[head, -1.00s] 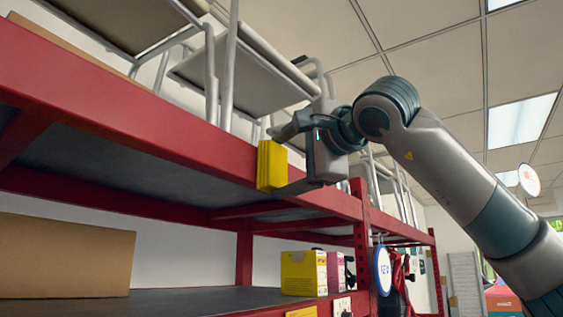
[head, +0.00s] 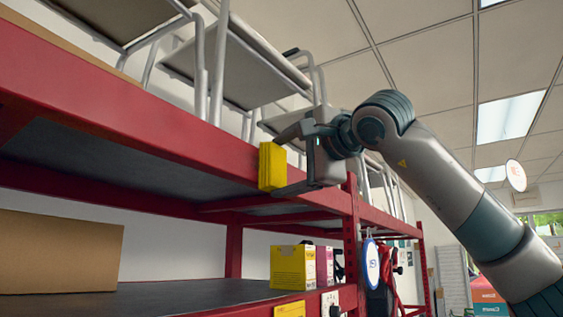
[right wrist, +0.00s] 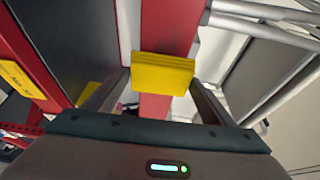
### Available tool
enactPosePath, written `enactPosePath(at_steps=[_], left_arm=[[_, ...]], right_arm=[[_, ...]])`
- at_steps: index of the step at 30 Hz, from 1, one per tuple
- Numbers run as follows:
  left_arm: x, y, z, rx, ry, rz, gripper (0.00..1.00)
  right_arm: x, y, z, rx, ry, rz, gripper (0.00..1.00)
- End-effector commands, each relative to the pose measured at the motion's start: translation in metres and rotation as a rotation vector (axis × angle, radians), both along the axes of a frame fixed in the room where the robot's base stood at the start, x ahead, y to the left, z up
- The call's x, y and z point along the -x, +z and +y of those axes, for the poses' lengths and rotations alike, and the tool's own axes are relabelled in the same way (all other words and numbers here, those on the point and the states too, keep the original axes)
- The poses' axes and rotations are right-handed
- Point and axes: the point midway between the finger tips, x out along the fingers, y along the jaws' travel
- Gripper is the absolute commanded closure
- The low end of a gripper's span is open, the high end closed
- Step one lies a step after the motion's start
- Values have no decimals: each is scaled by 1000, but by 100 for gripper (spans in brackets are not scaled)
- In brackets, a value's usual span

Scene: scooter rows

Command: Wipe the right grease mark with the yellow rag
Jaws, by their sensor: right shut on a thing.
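The yellow rag (head: 272,167) is a thick folded block held in my right gripper (head: 284,162). My right gripper is shut on it, one finger above and one below in the head view. The rag overlaps the front face of the upper red shelf beam (head: 180,128); I cannot tell whether it touches. In the right wrist view the rag (right wrist: 163,72) sits between the fingertips, in front of the red beam (right wrist: 166,22). My left gripper is not in view.
Chairs (head: 235,62) with pale metal legs stand on the upper shelf, close above the gripper. A red upright post (head: 351,235) is to its right. On the lower shelf are a cardboard box (head: 55,253) and a yellow box (head: 292,266). Open room lies right of the rack.

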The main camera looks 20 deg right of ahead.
Motion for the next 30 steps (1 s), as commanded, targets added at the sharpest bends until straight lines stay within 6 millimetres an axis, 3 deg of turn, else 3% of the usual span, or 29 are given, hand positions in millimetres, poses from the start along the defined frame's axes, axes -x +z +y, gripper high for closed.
enactPosePath(at_steps=[10,30], left_arm=[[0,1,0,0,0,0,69],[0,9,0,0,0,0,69]], right_arm=[[-2,0,-2,0,0,0,40],[-26,0,-30,1,0,0,40]])
